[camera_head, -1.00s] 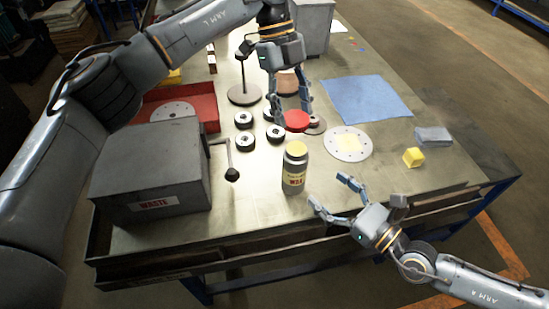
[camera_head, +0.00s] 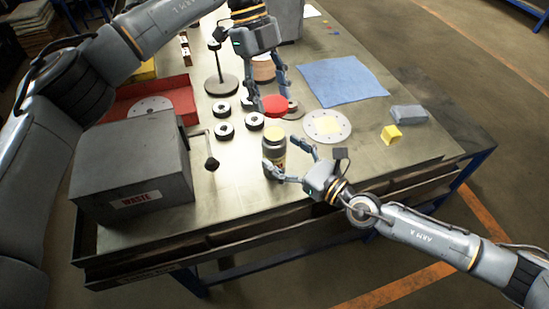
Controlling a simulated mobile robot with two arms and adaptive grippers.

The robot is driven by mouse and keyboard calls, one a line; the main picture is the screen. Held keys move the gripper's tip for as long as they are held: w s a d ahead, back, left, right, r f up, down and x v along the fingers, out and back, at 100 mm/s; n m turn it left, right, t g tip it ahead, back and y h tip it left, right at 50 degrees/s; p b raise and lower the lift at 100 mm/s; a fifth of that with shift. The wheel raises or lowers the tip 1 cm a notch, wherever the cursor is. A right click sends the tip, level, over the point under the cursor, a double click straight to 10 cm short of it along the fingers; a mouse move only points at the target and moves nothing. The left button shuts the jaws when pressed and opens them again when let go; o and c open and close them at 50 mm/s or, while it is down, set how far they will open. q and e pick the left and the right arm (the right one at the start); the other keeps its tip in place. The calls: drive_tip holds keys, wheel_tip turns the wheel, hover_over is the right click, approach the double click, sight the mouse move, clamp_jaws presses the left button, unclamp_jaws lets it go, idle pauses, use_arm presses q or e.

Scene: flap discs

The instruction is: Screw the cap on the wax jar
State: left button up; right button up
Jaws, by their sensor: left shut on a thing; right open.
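The wax jar (camera_head: 272,158) stands upright on the metal table, grey with a yellow top and a label partly hidden by a finger. The red cap (camera_head: 274,105) is held by my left gripper (camera_head: 268,100), which is shut on it. The cap is above and beyond the jar in the picture, apart from its top. My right gripper (camera_head: 285,160) is open at the jar's right side, with its fingers at the far and near sides of the jar. I cannot tell whether they touch it.
A grey waste box (camera_head: 135,170) stands on the left, with a red tray (camera_head: 190,97) behind it. Several dark discs (camera_head: 224,129) lie left of the jar. A pale perforated disc (camera_head: 327,126), a blue cloth (camera_head: 343,80), a yellow cube (camera_head: 391,134) and a grey block (camera_head: 408,114) lie to the right.

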drive_tip(key=shift+x, duration=1.6)
clamp_jaws()
use_arm(q)
hover_over(274, 132)
drive_tip(key=shift+w+a+f, duration=0.1)
drive_tip(key=shift+w+f, duration=0.05)
drive_tip(key=shift+f, duration=0.65)
drive_tip(key=shift+w+a+f, duration=0.1)
drive_tip(key=shift+a+f, duration=0.05)
drive_tip(key=shift+f, duration=0.7)
drive_tip(key=shift+w+a+f, duration=0.1)
drive_tip(key=shift+w+f, duration=0.05)
drive_tip(key=shift+f, duration=0.65)
drive_tip(key=shift+f, duration=0.1)
drive_tip(key=shift+f, duration=0.8)
drive_tip(key=shift+f, duration=0.55)
